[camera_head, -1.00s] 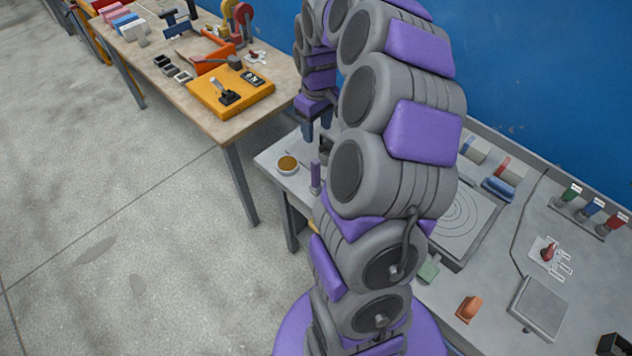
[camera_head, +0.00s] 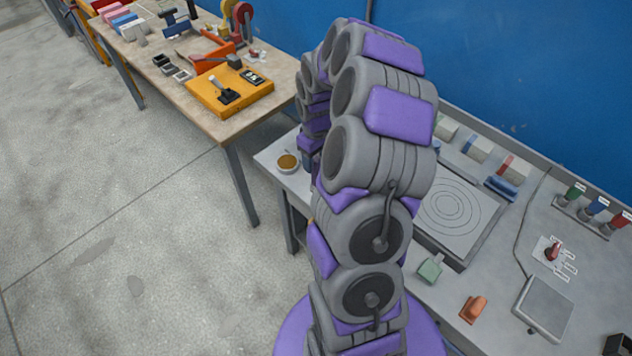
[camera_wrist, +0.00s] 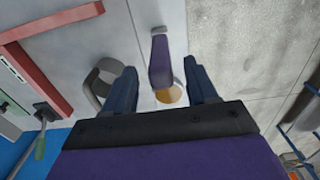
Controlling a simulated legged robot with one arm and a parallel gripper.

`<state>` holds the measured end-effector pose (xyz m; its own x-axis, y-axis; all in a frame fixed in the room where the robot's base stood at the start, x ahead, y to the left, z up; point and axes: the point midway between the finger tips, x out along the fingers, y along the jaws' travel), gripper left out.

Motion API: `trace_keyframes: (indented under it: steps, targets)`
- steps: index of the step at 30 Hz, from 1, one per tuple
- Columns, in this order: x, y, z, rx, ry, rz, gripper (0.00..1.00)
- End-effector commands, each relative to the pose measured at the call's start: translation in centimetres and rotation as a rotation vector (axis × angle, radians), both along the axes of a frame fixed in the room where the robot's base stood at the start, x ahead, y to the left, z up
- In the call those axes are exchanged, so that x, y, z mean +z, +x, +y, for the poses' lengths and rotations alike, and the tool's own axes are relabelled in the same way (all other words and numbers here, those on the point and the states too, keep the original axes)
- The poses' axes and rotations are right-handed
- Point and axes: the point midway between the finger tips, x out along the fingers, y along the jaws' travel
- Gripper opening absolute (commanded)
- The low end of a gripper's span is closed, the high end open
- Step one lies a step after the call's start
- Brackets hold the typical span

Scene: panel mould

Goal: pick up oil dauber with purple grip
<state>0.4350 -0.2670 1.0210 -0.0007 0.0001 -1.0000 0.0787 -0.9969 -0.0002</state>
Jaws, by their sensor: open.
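The oil dauber with the purple grip (camera_wrist: 160,62) shows in the wrist view between the two fingers of my gripper (camera_wrist: 160,68). The gripper is open, and a gap shows on each side of the grip. A grey piece shows at the grip's far end. A small dish of amber oil (camera_wrist: 172,95) lies partly hidden beyond the fingers; it also shows in the head view (camera_head: 287,163) on the bench's left end. In the head view my arm hides the dauber and most of the gripper.
A grey looped part (camera_wrist: 97,84) sits close to the left finger. A red frame (camera_wrist: 40,52) lies farther left. The grey bench (camera_head: 270,152) also holds a plate with rings (camera_head: 450,205), a green block (camera_head: 430,269) and an orange block (camera_head: 473,308). A wooden table (camera_head: 215,122) stands behind left.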

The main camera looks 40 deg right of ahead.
Motion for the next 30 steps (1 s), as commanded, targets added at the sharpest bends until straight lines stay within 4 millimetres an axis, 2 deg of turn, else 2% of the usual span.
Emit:
trace_keyframes:
  steps: [3,6,13,30]
  targets:
    - [-2.1,0.1,0.0,0.0,0.002,0.002,0.57]
    - [-2.9,0.0,0.0,-0.001,0.002,0.001,0.57]
    - [-3.0,0.1,0.0,-0.001,0.001,-0.001,0.57]
    - [-3.0,0.1,0.0,0.0,0.001,0.0,0.03]
